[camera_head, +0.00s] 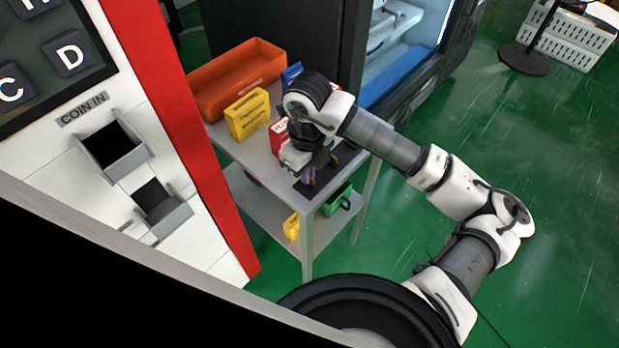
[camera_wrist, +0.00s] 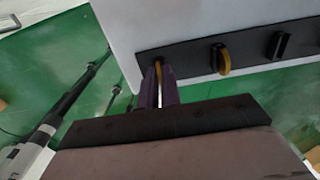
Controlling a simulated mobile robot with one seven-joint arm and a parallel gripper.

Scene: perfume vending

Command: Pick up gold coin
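A gold coin (camera_wrist: 158,69) stands on edge at the left end of a black strip (camera_wrist: 190,61) on the table. In the wrist view, the two purple fingers of my gripper (camera_wrist: 158,86) are on either side of this coin, with only a narrow gap between them. I cannot tell whether they press on it. A second gold coin (camera_wrist: 223,60) stands upright in the strip to the right. In the head view, my gripper (camera_head: 309,178) is low over the strip (camera_head: 343,160) at the table's front edge, and the coins there are mostly hidden or too small to make out clearly.
On the grey table (camera_head: 228,144) stand an orange bin (camera_head: 235,82), a yellow box (camera_head: 247,115) and a red box (camera_head: 279,135) close to my gripper. A black holder (camera_wrist: 278,46) is farther along the strip. A vending panel with a coin slot (camera_head: 113,148) is at left.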

